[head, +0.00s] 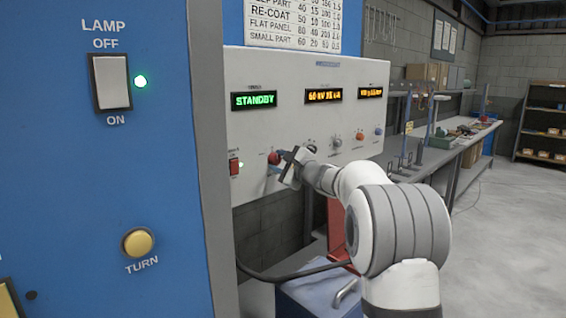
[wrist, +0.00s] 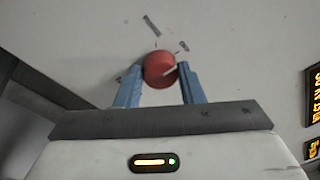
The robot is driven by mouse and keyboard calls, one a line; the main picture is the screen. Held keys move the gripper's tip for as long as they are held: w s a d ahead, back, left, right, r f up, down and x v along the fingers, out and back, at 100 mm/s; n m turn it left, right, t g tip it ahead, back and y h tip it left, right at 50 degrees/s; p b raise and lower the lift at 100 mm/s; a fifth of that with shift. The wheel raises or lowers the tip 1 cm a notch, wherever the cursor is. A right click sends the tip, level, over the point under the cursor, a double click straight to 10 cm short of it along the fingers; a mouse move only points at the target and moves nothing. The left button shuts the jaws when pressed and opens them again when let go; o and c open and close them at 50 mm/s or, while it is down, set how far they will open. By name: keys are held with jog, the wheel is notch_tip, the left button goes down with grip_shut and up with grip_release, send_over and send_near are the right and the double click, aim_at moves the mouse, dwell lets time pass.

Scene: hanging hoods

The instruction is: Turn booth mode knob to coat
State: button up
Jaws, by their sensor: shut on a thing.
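The booth mode knob (head: 274,157) is a round red knob at the lower left of the white control panel. In the wrist view the red knob (wrist: 158,65) sits between the blue fingers of my gripper (wrist: 159,80), with one finger on each side. My gripper (head: 284,164) is shut on the knob. A pale pointer line on the knob's face slants toward the right finger. Dark labels ring the knob on the panel, too blurred to read. The green display (head: 254,100) above reads STANDBY.
A blue cabinet with a lamp switch (head: 111,82) and yellow TURN button (head: 138,242) fills the left. A workbench (head: 440,155) stands behind.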

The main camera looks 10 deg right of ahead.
jog(key=c, duration=0.3)
jog(key=shift+d, duration=0.3)
jog(key=shift+c, duration=0.2)
jog(key=shift+a+r, duration=0.15)
jog(key=shift+a, duration=0.05)
jog(key=shift+a+r+m, duration=0.1)
jog(key=shift+r+m, duration=0.05)
jog(key=shift+m, duration=0.15)
jog(key=shift+r, duration=0.1)
jog(key=m+p, duration=0.2)
jog(key=m, duration=0.1)
jog(key=shift+r, duration=0.2)
jog(key=m+g+p, duration=0.1)
jog(key=m+p, duration=0.2)
jog(key=m, duration=0.2)
jog(key=shift+r+p, duration=0.15)
jog(key=shift+p, duration=0.25)
jog(key=shift+m+p, duration=1.05)
jog(key=shift+m, duration=0.35)
jog(key=shift+f, duration=0.2)
